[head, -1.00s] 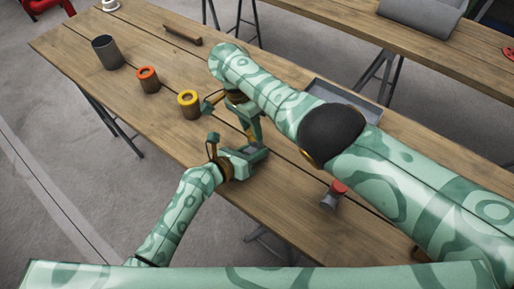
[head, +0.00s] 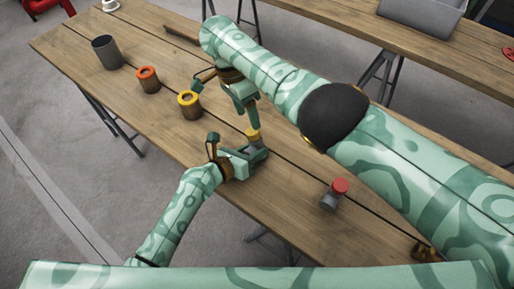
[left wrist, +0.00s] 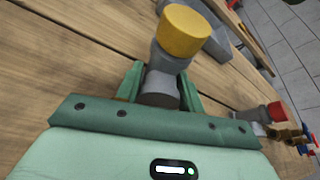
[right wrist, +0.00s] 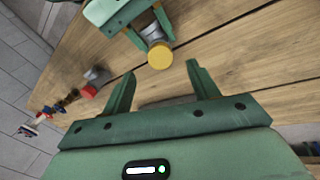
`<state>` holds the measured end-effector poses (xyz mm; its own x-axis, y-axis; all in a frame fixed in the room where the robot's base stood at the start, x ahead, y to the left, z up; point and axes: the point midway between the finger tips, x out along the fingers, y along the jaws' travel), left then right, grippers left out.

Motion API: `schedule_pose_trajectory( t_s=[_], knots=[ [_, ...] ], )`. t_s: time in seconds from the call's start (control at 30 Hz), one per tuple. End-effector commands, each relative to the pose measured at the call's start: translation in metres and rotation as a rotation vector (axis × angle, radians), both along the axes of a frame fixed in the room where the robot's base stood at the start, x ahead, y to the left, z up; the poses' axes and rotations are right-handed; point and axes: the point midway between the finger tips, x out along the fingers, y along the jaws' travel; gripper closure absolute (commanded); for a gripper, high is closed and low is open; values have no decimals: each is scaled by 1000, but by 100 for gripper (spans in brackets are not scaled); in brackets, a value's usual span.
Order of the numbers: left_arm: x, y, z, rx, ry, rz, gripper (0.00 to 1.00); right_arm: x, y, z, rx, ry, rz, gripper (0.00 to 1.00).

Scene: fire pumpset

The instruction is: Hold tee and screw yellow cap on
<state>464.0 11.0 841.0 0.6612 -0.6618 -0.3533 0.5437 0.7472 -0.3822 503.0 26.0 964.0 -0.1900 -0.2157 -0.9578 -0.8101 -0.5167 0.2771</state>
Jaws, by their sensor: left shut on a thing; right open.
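My left gripper (head: 252,156) is shut on a grey tee (left wrist: 160,88), holding it just above or on the table; I cannot tell which. The yellow cap (left wrist: 183,31) sits on one end of the tee, and it also shows in the head view (head: 253,133) and the right wrist view (right wrist: 160,55). My right gripper (right wrist: 160,72) is open and empty. Its fingers are apart from the cap, with the cap ahead of the gap between them. In the head view the right gripper (head: 246,112) hangs just above and behind the cap.
A second grey fitting with a red cap (head: 340,186) stands at the right. A yellow-ringed pot (head: 190,105), an orange-ringed pot (head: 148,80) and a grey cup (head: 106,52) line the left of the wooden table (head: 145,115). A grey tray shows on the far table (head: 425,18).

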Motion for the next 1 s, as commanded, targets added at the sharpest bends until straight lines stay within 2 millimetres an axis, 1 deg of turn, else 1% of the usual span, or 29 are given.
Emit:
schedule_pose_trajectory(
  t_s=[0.03, 0.2, 0.5, 0.53, 0.57, 0.6, 1.0],
  knots=[
    [-2, 1, -5, 6, 9, -2, 100, 2, 1, 6, -4, -3, 1, 40],
    [-2, 1, -5, 6, 9, -2, 100, 4, 3, 18, -2, 0, 0, 40],
    [-2, 1, -5, 6, 9, -2, 100, 4, 4, 19, -1, 1, -1, 40],
    [-2, 1, -5, 6, 9, -2, 57, 4, 4, 19, -1, 1, -1, 40],
    [-2, 1, -5, 6, 8, -2, 48, 4, 4, 19, -1, 1, -1, 40],
    [-2, 1, -4, 5, 8, -1, 37, 4, 4, 19, -1, 1, -1, 40],
    [-2, 2, 0, 2, 2, 0, 37, 4, 4, 21, -1, 1, -1, 40]
  ],
)
